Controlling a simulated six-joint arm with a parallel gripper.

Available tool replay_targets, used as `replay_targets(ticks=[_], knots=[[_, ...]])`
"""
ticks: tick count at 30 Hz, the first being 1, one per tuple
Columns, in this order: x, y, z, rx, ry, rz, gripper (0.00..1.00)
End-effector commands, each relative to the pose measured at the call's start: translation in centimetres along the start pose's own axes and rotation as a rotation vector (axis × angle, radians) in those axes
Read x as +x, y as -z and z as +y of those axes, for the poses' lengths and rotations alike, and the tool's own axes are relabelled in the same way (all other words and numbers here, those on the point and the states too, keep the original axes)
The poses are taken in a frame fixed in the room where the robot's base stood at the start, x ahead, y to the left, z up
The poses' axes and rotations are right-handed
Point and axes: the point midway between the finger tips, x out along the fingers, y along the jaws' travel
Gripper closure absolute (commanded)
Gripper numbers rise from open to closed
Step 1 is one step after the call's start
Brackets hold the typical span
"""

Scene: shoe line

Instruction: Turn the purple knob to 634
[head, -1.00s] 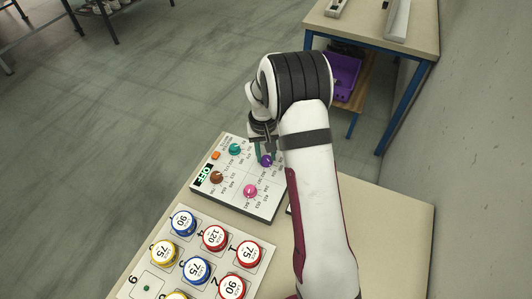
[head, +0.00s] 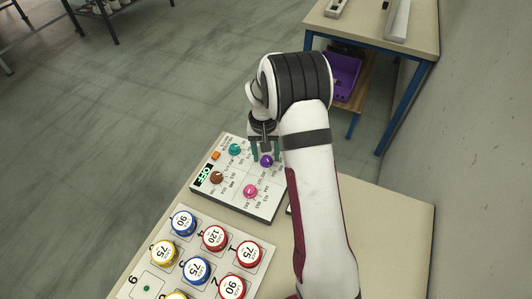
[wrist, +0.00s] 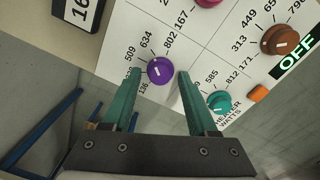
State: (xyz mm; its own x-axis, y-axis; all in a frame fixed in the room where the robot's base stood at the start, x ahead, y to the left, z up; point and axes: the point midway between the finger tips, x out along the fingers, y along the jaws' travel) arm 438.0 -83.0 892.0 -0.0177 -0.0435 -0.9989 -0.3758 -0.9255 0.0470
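The purple knob (head: 266,161) sits on a white control panel (head: 262,211). In the wrist view the purple knob (wrist: 159,71) shows a short pale mark near its upper left; exactly which number it points at is hard to tell. The printed 634 (wrist: 146,39) lies just beyond the knob, between 509 and 802. My gripper (wrist: 157,76) is open, with one teal finger on each side of the knob and gaps between. In the head view my gripper (head: 266,157) is at the knob; its height above the panel is unclear.
A teal knob (head: 235,150), a brown knob (head: 217,177) and a pink knob (head: 250,191) share the panel. An orange button (head: 216,155) and a display reading OFF (head: 204,175) are at its left. A board (head: 207,256) with several numbered discs lies in front.

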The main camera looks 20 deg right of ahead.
Motion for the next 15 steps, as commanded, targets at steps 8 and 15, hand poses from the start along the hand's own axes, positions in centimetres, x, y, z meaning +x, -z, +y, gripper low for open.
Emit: replay_targets(ticks=[8, 15], knots=[[0.0, 0.0, 0.0, -0.001, 0.000, 0.000, 0.35], [-3.5, 0.1, 0.0, -0.001, 0.001, 0.006, 0.35]])
